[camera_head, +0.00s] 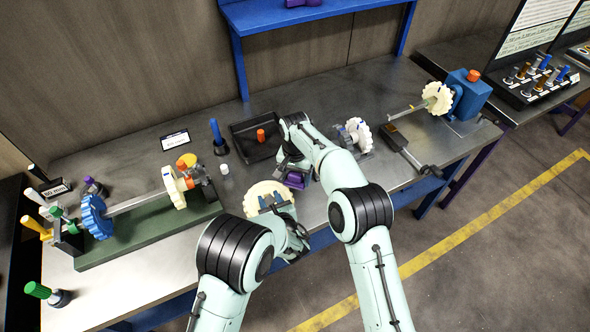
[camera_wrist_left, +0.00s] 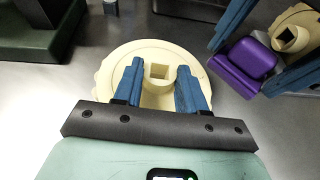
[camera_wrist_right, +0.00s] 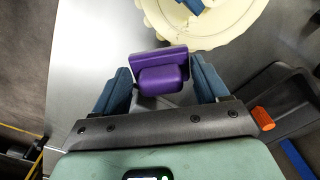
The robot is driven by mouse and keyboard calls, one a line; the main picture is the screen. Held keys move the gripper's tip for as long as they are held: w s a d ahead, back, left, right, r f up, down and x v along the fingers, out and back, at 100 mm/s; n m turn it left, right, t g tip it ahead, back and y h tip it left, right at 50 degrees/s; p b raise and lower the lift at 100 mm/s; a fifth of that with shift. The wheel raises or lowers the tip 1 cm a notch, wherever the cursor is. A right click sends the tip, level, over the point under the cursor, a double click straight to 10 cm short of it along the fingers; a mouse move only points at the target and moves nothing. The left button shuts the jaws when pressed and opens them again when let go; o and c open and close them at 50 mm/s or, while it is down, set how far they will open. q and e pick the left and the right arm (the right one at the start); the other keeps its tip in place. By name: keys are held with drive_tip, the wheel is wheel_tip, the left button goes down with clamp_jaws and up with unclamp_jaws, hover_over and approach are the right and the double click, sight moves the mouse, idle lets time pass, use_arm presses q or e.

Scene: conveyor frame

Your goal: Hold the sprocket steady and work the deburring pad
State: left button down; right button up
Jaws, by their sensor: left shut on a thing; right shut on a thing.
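A cream sprocket (camera_head: 258,190) lies flat on the grey bench in front of me. My left gripper (camera_wrist_left: 160,88) is shut on its raised hub (camera_wrist_left: 159,73), which has a square hole. The sprocket's toothed rim shows at the top of the right wrist view (camera_wrist_right: 212,35). My right gripper (camera_wrist_right: 163,82) is shut on the purple deburring pad (camera_wrist_right: 160,72), close beside the rim. The pad also shows in the head view (camera_head: 295,180) and the left wrist view (camera_wrist_left: 243,66). I cannot tell whether the pad touches the teeth.
A dark tray (camera_head: 240,143) with an orange piece (camera_head: 261,135) stands behind. A green base (camera_head: 150,238) carries a shaft with blue and cream sprockets on the left. Another cream sprocket (camera_head: 357,134) stands right of my right arm. A blue block (camera_head: 467,93) stands at the right end.

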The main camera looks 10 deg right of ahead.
sight(287, 183)
drive_tip(key=shift+f, duration=0.55)
drive_tip(key=shift+a+f, duration=0.25)
drive_tip(key=shift+s+a, duration=0.15)
drive_tip(key=shift+a, duration=0.4)
drive_tip(key=shift+s+a, duration=0.15)
drive_tip(key=shift+a, duration=0.4)
drive_tip(key=shift+w+d, duration=0.15)
drive_tip(key=shift+d, duration=0.5)
drive_tip(key=shift+w+d, duration=0.15)
drive_tip(key=shift+d, duration=0.5)
drive_tip(key=shift+d+r, duration=0.1)
drive_tip(key=shift+r, duration=3.9)
drive_tip(key=shift+f, duration=0.15)
